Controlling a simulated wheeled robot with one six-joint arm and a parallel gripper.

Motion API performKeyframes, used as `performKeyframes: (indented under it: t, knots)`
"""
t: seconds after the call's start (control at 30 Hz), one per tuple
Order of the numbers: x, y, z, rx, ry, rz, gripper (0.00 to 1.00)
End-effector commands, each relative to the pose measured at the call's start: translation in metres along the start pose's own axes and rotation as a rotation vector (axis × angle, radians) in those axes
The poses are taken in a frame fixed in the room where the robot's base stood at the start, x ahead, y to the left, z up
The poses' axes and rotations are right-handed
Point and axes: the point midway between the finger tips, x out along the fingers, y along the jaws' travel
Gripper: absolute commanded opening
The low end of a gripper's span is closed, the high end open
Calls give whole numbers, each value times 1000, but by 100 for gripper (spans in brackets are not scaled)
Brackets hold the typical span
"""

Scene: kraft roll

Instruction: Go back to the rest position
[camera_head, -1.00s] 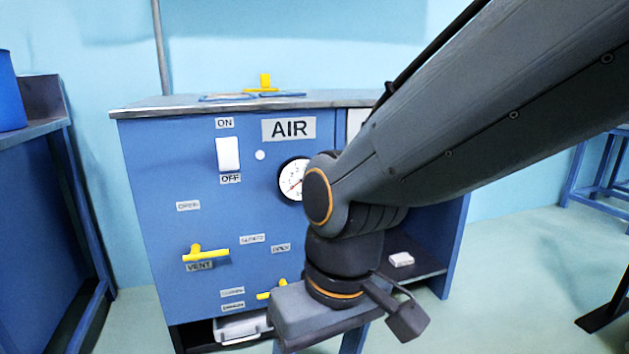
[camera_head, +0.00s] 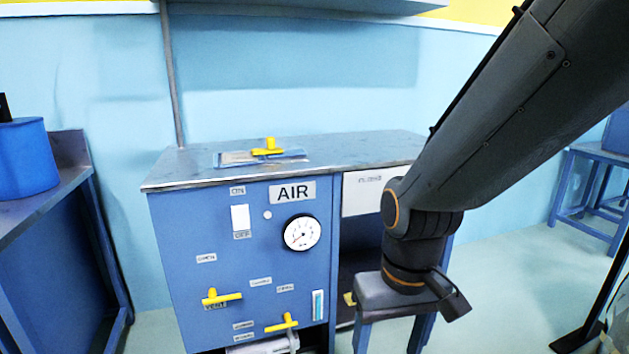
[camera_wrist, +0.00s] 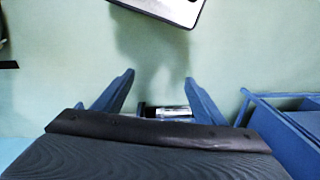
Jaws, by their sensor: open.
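My gripper (camera_head: 391,338) hangs low in front of the right part of the blue AIR cabinet (camera_head: 185,258). Its blue fingers point down and are spread apart, with the tips near the lower edge of the head view. In the wrist view my gripper (camera_wrist: 159,76) is open, with nothing held between the fingers and pale green floor (camera_wrist: 160,60) beyond them. My arm comes down from the upper right and hides part of the cabinet's open bay.
The cabinet carries a gauge (camera_head: 302,233), a white switch (camera_head: 240,218) and yellow valve handles, including one marked VENT (camera_head: 221,297). A yellow-handled item (camera_head: 268,148) lies on its top. A blue bench (camera_head: 600,160) stands right; a blue container (camera_head: 25,160) stands left.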

Motion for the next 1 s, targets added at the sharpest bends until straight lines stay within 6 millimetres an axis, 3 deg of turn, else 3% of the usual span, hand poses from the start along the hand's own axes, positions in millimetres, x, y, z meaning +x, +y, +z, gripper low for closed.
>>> performKeyframes:
  t: [0.03, 0.1, 0.5, 1.0]
  knots:
    - [-18, 7, 5, 22, -4, 4, 65]
    - [-31, 15, 8, 47, -8, 9, 65]
    - [-93, 60, 29, 170, -22, 33, 65]
    - [-100, 69, 33, 192, -26, 38, 65]
